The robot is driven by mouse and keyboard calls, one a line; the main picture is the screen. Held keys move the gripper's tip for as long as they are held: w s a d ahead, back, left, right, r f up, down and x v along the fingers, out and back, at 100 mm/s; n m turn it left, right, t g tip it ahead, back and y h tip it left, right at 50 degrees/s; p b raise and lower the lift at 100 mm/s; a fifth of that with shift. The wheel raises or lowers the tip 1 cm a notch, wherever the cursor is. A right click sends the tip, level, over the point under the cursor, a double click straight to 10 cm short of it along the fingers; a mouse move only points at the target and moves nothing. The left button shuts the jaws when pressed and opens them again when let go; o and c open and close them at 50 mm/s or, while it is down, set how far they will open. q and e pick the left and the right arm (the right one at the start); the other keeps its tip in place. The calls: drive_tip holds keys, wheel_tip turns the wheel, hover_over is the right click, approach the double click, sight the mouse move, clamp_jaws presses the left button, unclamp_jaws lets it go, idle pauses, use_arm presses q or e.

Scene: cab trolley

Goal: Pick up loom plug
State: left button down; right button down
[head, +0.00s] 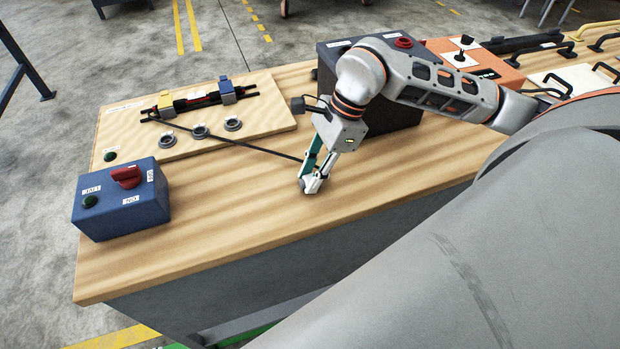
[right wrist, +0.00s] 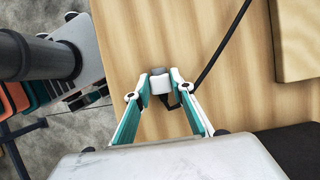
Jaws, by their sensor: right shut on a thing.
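The loom plug (right wrist: 160,84) is a small white and grey block with a black cable. In the right wrist view it sits between the fingertips of my right gripper (right wrist: 160,87), which is shut on it. In the head view my right gripper (head: 311,188) points down at the wooden table top near its front edge, and the plug is mostly hidden by the fingers there. The black cable (head: 250,147) runs from the gripper left to the wooden board. I cannot tell whether the plug touches the table. My left gripper is not in view.
A wooden board (head: 265,122) with round sockets (head: 200,131) and a clamped black bar lies at the back left. A blue switch box (head: 120,205) with a red knob stands at the front left. A dark box (head: 395,118) stands behind my right arm. The table front is clear.

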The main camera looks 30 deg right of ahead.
drive_tip(key=shift+r, duration=0.1)
wheel_tip(320, 180, up, 20)
drive_tip(key=p, duration=0.1)
idle(0.4)
drive_tip(key=shift+w+a, duration=0.1)
idle(0.6)
